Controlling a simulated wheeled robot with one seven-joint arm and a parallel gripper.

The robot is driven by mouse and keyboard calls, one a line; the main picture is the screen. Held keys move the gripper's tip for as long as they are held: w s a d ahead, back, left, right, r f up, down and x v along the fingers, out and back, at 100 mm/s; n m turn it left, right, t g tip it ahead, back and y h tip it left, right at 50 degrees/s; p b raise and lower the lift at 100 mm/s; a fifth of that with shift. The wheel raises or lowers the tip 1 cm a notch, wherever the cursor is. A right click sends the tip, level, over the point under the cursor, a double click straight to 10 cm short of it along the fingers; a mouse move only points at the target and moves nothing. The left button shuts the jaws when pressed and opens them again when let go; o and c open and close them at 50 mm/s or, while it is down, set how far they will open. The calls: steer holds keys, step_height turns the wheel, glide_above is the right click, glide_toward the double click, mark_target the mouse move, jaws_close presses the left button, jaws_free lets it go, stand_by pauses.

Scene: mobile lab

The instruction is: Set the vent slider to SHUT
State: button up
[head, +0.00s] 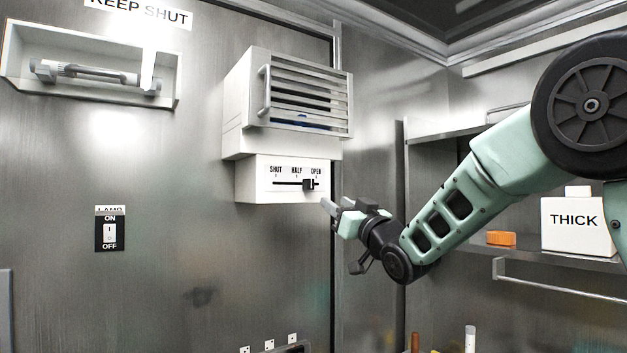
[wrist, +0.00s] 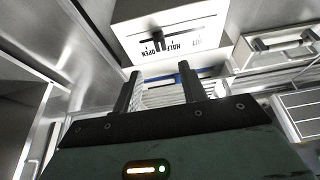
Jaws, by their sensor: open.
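The vent slider has a black knob (head: 309,184) on a horizontal slot in a white panel (head: 255,186) marked SHUT, HALF and OPEN from left to right. The knob stands between HALF and OPEN, closer to OPEN. In the wrist view the panel appears upside down, with the knob (wrist: 158,40) above my fingertips. My gripper (head: 328,207) is open and empty, just right of and below the panel's lower right corner. Its two dark fingers (wrist: 159,72) are apart with nothing between them, and I see no contact with the knob.
A louvred vent box (head: 300,95) with a side handle sits above the slider panel. A lamp switch (head: 110,233) and a recessed handle (head: 95,75) under a KEEP SHUT sign are on the left wall. Shelves with a THICK container (head: 578,240) and an orange block (head: 501,238) stand right.

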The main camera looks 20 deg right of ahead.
mark_target(311, 185)
steer(key=p+x, duration=0.5)
steer(key=x, duration=0.6)
steer(key=shift+w, duration=0.1)
steer(key=shift+c, duration=0.3)
